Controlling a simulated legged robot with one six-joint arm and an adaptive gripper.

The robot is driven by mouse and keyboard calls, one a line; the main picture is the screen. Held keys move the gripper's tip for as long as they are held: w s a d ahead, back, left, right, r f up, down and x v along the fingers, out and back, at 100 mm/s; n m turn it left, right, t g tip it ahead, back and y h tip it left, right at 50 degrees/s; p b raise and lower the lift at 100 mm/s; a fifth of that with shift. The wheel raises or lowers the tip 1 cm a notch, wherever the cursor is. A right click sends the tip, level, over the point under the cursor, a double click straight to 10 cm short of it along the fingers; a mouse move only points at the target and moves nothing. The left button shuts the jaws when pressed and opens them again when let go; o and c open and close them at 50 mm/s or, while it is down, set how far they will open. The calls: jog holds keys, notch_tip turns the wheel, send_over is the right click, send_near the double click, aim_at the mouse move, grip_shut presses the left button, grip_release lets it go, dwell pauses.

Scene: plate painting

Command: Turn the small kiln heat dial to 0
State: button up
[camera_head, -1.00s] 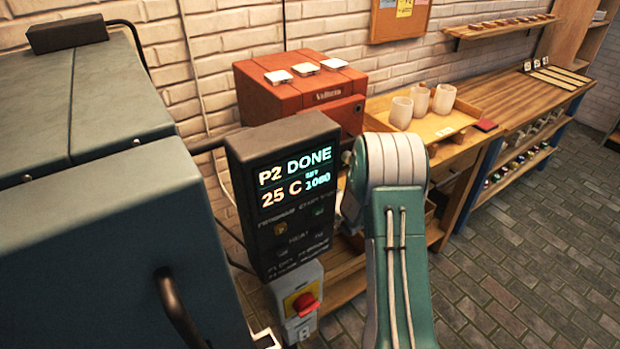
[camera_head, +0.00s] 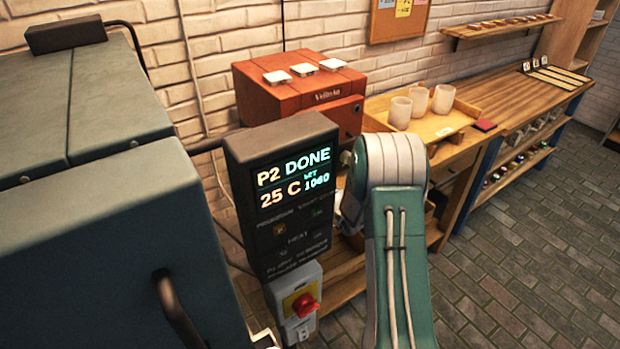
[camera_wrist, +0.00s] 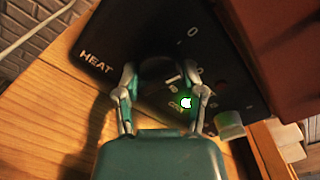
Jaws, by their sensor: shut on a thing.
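The small red kiln (camera_head: 290,96) stands at the wall in the head view, its lower part hidden behind a dark controller. In the wrist view, a black panel (camera_wrist: 135,25) bears the word HEAT, a 0 mark and other scale marks. The dark round heat dial (camera_wrist: 158,68) sits on this panel between my fingertips. My gripper (camera_wrist: 159,76) is shut on the dial, one finger on each side. I cannot tell which mark the dial points to. In the head view my arm hides the dial and gripper.
A dark controller (camera_head: 245,170) reading P2 DONE, 25 C stands left of my arm, above a red stop button (camera_head: 304,304). A big grey-green kiln (camera_head: 110,230) fills the left. In the wrist view, a lit green lamp (camera_wrist: 186,103) and a pale green block (camera_wrist: 229,125) are close to my gripper.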

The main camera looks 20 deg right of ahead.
jog(key=shift+r+n, duration=0.1)
jog(key=shift+n, duration=1)
jog(key=shift+a, duration=0.1)
jog(key=o, duration=1.2)
jog(key=shift+w, duration=0.1)
jog(key=shift+c, duration=0.2)
jog(key=s+d, duration=0.2)
jog(key=s, duration=0.9)
jog(key=shift+s+d, duration=0.15)
jog(key=shift+s, duration=0.25)
jog(key=shift+s, duration=0.1)
